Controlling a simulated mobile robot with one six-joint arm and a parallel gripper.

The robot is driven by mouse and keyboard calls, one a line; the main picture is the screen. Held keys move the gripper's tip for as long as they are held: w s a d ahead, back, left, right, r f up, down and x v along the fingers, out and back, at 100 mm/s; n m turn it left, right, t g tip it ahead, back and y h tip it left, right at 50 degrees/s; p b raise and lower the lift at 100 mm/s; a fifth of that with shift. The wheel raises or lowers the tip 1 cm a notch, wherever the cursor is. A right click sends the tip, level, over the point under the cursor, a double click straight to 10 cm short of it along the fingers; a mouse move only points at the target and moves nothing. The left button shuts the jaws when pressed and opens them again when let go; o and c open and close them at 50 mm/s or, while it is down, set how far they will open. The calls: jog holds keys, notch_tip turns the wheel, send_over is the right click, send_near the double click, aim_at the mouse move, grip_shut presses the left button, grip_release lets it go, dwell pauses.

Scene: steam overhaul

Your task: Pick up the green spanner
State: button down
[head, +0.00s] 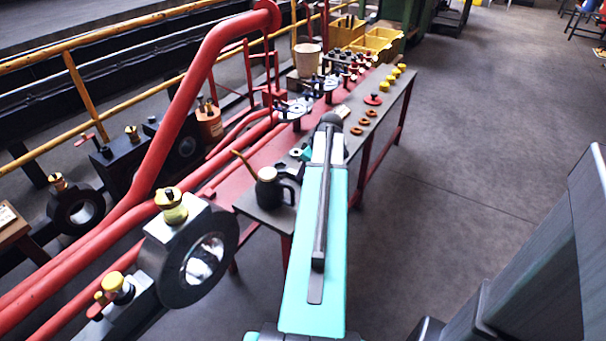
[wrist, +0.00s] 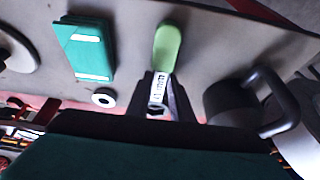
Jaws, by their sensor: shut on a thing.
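The green spanner (wrist: 168,42) shows in the wrist view, its rounded green end pointing up the picture over the grey bench top. A pale part with dark marks, too blurred to read surely, sits between the jaws. My gripper (wrist: 160,98) is shut on this pale lower part. I cannot tell whether the spanner still touches the bench. In the head view my own arm covers the spanner and the gripper.
A dark oil can (head: 268,190) stands close to the right of the jaws in the wrist view. A teal box (wrist: 86,48) and a small ring (wrist: 103,98) lie to the left. Red pipes (head: 165,140) run left of the narrow bench (head: 385,110). The floor at right is open.

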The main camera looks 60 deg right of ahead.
jog(key=shift+r, duration=1.45)
jog(key=s+a+b, duration=0.1)
jog(key=s+a, duration=0.3)
jog(key=s, duration=0.3)
jog(key=s+a+r+b, duration=0.1)
jog(key=s+a, duration=0.2)
jog(key=s, duration=0.4)
jog(key=shift+a+r, duration=0.25)
jog(key=shift+a, duration=0.15)
